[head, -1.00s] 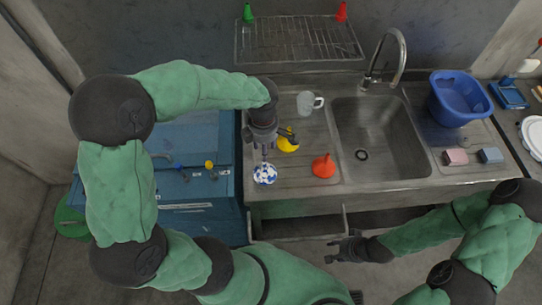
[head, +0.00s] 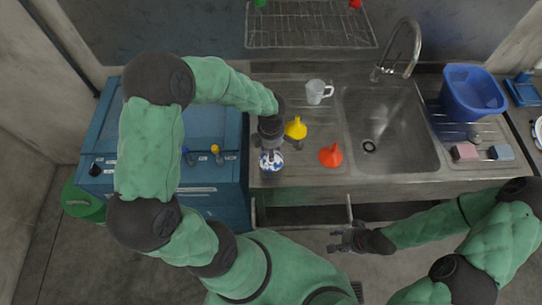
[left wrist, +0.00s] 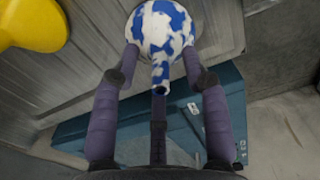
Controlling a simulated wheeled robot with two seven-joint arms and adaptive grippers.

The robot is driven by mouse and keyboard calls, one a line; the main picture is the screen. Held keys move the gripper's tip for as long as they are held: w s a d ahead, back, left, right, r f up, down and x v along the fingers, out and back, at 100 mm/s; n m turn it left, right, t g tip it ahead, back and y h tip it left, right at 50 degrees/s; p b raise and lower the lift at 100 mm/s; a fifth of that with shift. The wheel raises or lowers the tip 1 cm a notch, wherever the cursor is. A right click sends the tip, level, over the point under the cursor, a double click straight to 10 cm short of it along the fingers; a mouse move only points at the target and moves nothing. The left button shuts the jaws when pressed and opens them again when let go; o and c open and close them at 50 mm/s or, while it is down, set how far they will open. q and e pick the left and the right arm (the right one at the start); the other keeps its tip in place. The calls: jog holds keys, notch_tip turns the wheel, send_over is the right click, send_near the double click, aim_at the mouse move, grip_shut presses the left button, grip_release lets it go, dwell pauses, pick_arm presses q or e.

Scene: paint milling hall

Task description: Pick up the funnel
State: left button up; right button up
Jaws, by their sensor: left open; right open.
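A white funnel with blue patches (head: 271,161) stands spout up at the left front of the sink's drainboard. In the left wrist view the same funnel (left wrist: 163,30) sits between the fingers, its spout toward the camera. My left gripper (head: 270,149) is open and points down over it, with its fingers around the spout and upper cone. I cannot tell whether they touch it. A yellow funnel (head: 296,128) and a red funnel (head: 331,155) stand to its right on the drainboard. My right gripper (head: 342,240) is open and empty in front of the sink counter.
A clear mug (head: 318,91) stands behind the funnels. The sink basin (head: 385,125) and faucet (head: 405,45) are to the right, with a blue tub (head: 472,93) and two sponges beyond. A wire rack (head: 310,25) hangs behind. A blue cabinet (head: 215,130) adjoins the left.

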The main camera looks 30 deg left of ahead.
pick_arm(q)
jog(key=shift+f, duration=0.1)
grip_shut()
dwell(0.4)
